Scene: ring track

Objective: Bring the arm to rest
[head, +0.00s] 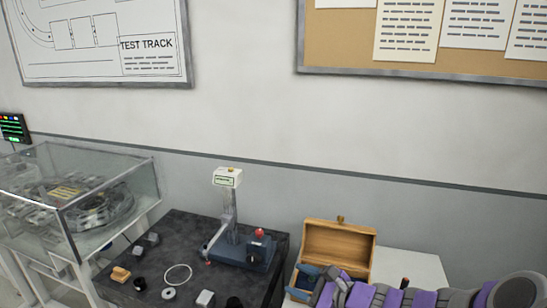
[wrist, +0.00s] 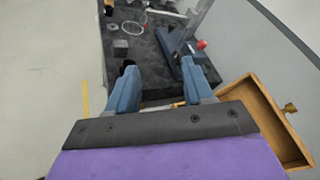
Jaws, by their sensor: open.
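My gripper (wrist: 160,68) shows in the wrist view with its two blue fingers spread apart and nothing between them. In the head view my gripper (head: 309,274) is at the lower right, in front of the open wooden box (head: 338,243). The purple and grey links of my arm stretch from it to the lower right corner. The fingers point toward the dark table (wrist: 145,70) in the wrist view. I cannot tell how high my gripper is above the surface below it.
The dark table (head: 185,233) bears a blue stand (head: 245,250), a white ring (head: 178,274) and several small parts. A glass case (head: 110,205) stands at the left. The wooden box rests on a pale table (head: 415,265). A wall runs behind them. Bare floor (wrist: 45,70) shows left in the wrist view.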

